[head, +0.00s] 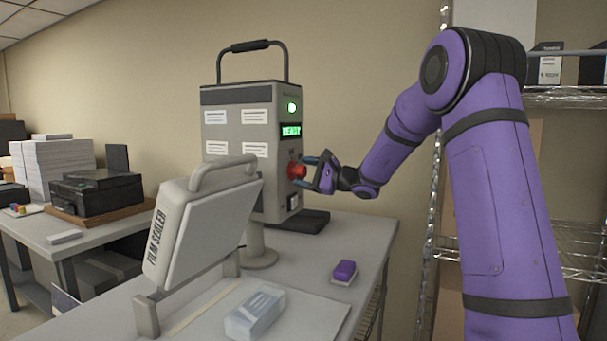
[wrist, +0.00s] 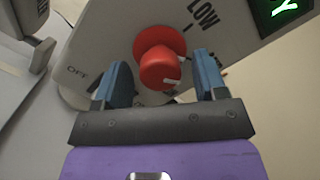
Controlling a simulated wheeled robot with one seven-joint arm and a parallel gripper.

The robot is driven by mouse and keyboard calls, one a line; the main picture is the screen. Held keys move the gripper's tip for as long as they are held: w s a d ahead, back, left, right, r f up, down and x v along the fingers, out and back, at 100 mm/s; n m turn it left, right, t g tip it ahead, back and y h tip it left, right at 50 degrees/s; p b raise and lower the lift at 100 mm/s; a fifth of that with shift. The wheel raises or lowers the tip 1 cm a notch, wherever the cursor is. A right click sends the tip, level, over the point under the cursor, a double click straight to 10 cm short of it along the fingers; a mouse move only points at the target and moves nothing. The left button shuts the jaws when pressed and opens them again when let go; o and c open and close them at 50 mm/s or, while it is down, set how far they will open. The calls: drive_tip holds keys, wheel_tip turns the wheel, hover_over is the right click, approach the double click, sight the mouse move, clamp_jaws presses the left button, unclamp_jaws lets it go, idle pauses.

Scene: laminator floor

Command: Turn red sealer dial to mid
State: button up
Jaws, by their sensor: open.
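The red sealer dial (head: 297,170) sticks out from the front panel of the grey sealer control unit (head: 240,128). In the wrist view the red dial (wrist: 161,62) has a white pointer mark on its rim, at the lower right. The words OFF and LOW are printed beside it; other labels are hidden. My gripper (head: 316,172) is at the dial in the head view. In the wrist view my gripper (wrist: 158,80) is open, with one blue finger on each side of the dial. I cannot tell whether the fingers touch it.
The control unit shows a green READY display (head: 291,130). The film sealer (head: 205,225) stands in front of it on the bench. A purple block (head: 344,270) and a clear packet (head: 255,312) lie nearby. A wire shelf (head: 565,95) stands at the right.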

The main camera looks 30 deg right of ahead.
drive_tip(key=v, duration=1)
drive_tip(key=shift+s+d+f, duration=0.1)
drive_tip(key=s+a+n+g+h, duration=0.2)
drive_tip(key=s+a+n+g, duration=0.65)
drive_tip(key=s+a, duration=0.8)
drive_tip(key=s+f+n+h, duration=0.2)
drive_tip(key=s+n+h, duration=0.2)
drive_tip(key=s, duration=0.6)
drive_tip(key=s+f+n+h, duration=0.1)
drive_tip(key=s+n+h, duration=0.3)
drive_tip(key=s, duration=0.6)
drive_tip(key=shift+s+d+f+g+h, duration=0.15)
drive_tip(key=shift+s+f+g+h, duration=0.2)
drive_tip(key=shift+h, duration=0.65)
